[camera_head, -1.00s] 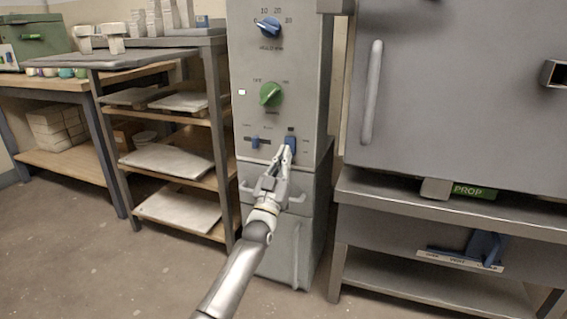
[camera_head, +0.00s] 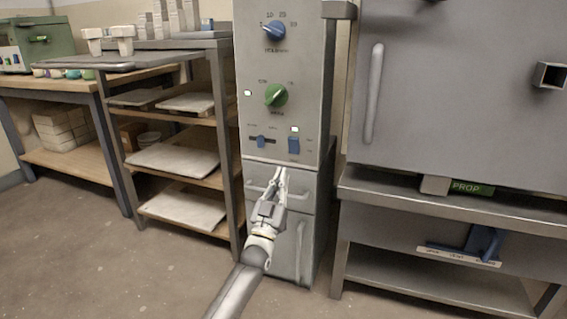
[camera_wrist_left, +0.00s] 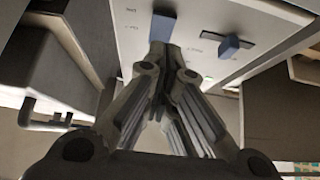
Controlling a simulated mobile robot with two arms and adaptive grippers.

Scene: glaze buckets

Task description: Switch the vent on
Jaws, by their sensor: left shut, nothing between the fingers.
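The grey control panel (camera_head: 313,75) stands in the middle of the head view. At its lower right is a blue rocker switch (camera_head: 294,145), with a lit whitish indicator (camera_head: 294,129) just above it. The switch also shows in the left wrist view (camera_wrist_left: 162,27), beyond my fingertips. My left gripper (camera_head: 281,172) is shut and empty. In the head view it is below the switch, in front of the drawer front, apart from the switch. My right gripper is not in view.
A blue slider (camera_head: 261,141) sits left of the switch, with a green knob (camera_head: 276,95) and a blue knob (camera_head: 274,31) above. A large grey kiln-like cabinet (camera_head: 455,95) stands right. A shelf rack (camera_head: 222,130) stands left. Floor is clear at lower left.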

